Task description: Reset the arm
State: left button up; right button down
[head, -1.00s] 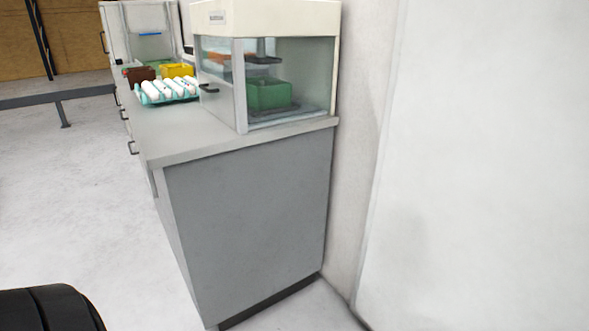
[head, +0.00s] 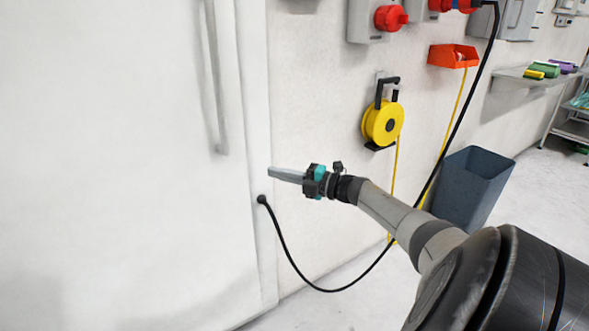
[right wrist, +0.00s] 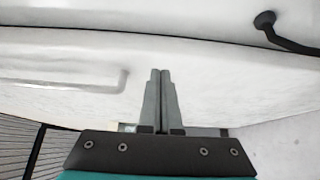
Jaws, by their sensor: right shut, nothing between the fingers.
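My right gripper (head: 284,174) shows in the middle of the head view, at the end of my right arm, which comes in from the lower right. Its fingers point left, in front of the frame of a large white door. In the right wrist view the right gripper (right wrist: 160,76) has its two fingers side by side and closed, with nothing between them. My left gripper is not in the head view. No egg tray shows in either current view.
The white door (head: 120,150) has a long handle (head: 216,80). A black cable runs by my right arm. A yellow cable reel (head: 382,124), an orange bin (head: 453,56) and red sockets (head: 391,18) are on the wall. A grey-blue bin (head: 470,188) stands behind the arm.

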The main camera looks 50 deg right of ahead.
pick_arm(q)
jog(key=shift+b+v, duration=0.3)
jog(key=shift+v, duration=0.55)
pick_arm(e)
jog(key=shift+s+d, duration=0.6)
jog(key=shift+d, duration=0.3)
jog(key=shift+s+d, duration=0.6)
jog(key=shift+d, duration=0.25)
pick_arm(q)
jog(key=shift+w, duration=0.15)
